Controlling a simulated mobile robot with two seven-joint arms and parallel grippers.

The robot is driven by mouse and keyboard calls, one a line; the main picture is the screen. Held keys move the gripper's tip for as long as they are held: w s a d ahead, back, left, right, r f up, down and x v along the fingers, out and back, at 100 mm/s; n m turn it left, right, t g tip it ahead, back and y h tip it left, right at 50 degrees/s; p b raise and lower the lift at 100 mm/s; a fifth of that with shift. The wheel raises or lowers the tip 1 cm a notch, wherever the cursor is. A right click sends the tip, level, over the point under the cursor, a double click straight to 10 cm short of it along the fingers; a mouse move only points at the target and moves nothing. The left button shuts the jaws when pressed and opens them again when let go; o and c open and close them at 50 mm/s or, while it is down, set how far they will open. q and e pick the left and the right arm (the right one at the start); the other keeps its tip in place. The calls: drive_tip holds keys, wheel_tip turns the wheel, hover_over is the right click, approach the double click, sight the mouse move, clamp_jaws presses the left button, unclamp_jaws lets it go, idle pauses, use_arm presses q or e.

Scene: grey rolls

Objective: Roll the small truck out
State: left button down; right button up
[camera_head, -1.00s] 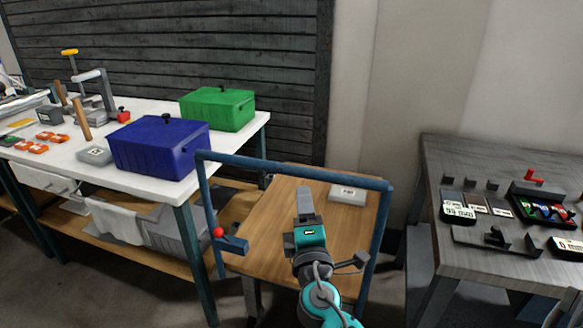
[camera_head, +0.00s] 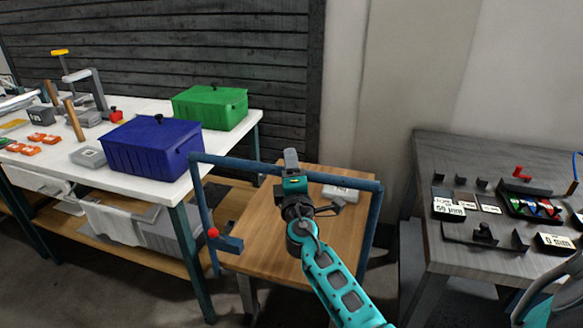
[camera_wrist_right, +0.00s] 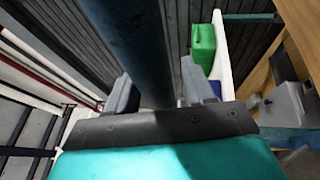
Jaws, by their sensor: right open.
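The small truck has a wooden deck (camera_head: 262,222) and a blue tubular handle frame (camera_head: 232,162), standing on the floor in the middle of the head view. My right gripper (camera_head: 291,158) is at the top bar of this frame. In the right wrist view, a dark blue bar (camera_wrist_right: 140,45) runs between the two spread fingers of my right gripper (camera_wrist_right: 158,88). The fingers are open, and I cannot tell whether they touch the bar. My arm hides part of the deck. My left gripper is not in view.
A white-topped bench with a blue box (camera_head: 150,150) and a green box (camera_head: 210,107) stands left, close to the truck. A grey table (camera_head: 440,160) with small parts stands right. A red-knobbed lever (camera_head: 213,233) sits on the truck's left post. A labelled grey box (camera_head: 341,194) lies on the deck.

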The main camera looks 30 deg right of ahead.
drive_tip(key=shift+c, duration=0.5)
clamp_jaws()
